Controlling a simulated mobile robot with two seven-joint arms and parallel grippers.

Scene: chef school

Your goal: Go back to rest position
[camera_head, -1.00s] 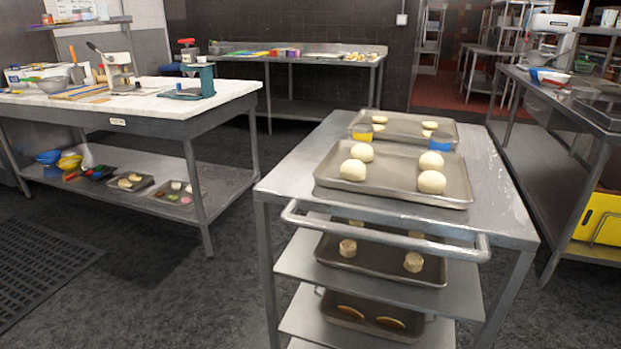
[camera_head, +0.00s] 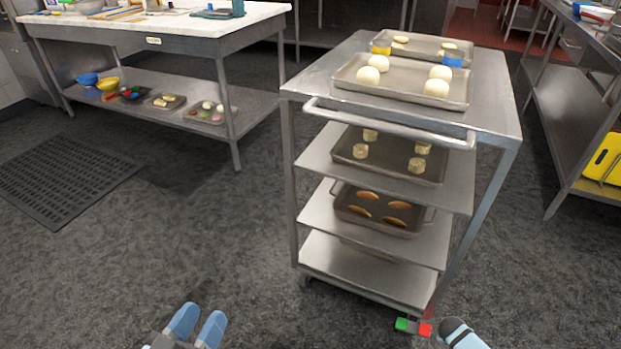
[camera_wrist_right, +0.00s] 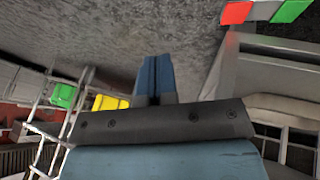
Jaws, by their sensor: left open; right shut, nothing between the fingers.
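My left gripper (camera_head: 197,327) shows at the bottom of the head view, low over the dark floor. Its two blue fingers stand apart with nothing between them. My right gripper (camera_wrist_right: 154,80) shows in the wrist view with its blue fingers together and nothing held. In the head view, only a blue and dark part of my right arm (camera_head: 462,336) shows at the bottom edge, right of the trolley's foot. Both grippers are clear of the trays.
A metal trolley (camera_head: 330,78) stands ahead, with dough balls on its top trays and more trays on lower shelves. A small red and green piece (camera_head: 413,327) is by its foot. A worktable (camera_head: 190,25) stands left, a steel bench (camera_head: 560,70) right. Floor (camera_head: 240,240) is open at left.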

